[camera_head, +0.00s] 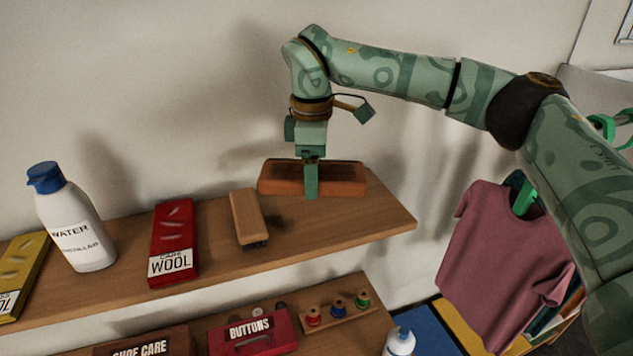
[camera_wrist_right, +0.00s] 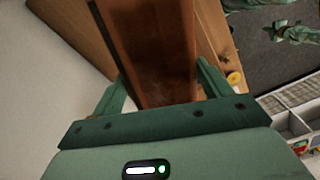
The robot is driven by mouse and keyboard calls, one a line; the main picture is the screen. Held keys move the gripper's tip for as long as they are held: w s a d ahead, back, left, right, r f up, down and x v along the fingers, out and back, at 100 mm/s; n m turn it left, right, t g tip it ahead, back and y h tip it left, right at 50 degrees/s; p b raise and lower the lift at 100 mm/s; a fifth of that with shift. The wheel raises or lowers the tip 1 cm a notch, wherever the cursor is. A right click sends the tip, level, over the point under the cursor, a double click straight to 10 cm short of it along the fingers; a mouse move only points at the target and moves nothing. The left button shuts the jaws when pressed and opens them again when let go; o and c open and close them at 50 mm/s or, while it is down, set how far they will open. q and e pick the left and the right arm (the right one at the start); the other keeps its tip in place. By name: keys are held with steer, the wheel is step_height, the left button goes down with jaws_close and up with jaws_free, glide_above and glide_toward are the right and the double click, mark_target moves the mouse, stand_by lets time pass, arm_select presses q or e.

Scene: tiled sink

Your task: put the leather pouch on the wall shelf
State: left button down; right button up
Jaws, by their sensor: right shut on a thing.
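The leather pouch (camera_head: 341,182) is a flat reddish-brown block shape at the right end of the wall shelf (camera_head: 372,222). My right gripper (camera_head: 311,180) comes down from above and is shut on the pouch, with one green finger in front of its near side. In the right wrist view the pouch (camera_wrist_right: 150,45) fills the space between the two fingers of the gripper (camera_wrist_right: 163,85), and the shelf (camera_wrist_right: 75,35) shows beside it. The pouch is at the shelf surface or just above it; I cannot tell whether it touches. My left gripper is out of view.
A wooden brush (camera_head: 247,215), a red wool box (camera_head: 174,240), a white water bottle (camera_head: 75,220) and a yellow box (camera_head: 20,272) line the shelf leftwards. A lower shelf holds a buttons box (camera_head: 253,335) and spools (camera_head: 338,308). A pink shirt (camera_head: 505,255) hangs at right.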

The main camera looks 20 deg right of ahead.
mark_target(321, 208)
steer(key=f, duration=0.1)
steer(key=w+d+f, duration=0.1)
steer(key=d+f+p, duration=0.1)
steer(key=shift+w+f, duration=0.25)
steer(key=shift+f, duration=0.15)
steer(key=shift+w+d+f, duration=0.1)
steer(key=shift+w+f, duration=0.1)
steer(key=f, duration=0.1)
steer(key=f+p, duration=0.2)
steer(key=shift+w+d+f, duration=0.2)
steer(key=shift+w+d, duration=0.05)
steer(key=shift+w, duration=0.05)
steer(key=shift+f, duration=0.3)
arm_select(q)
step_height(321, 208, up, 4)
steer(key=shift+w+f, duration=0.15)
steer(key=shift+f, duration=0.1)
arm_select(e)
steer(key=shift+f, duration=0.2)
steer(key=o, duration=1.2)
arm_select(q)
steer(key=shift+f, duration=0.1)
arm_select(e)
steer(key=shift+o, duration=0.2)
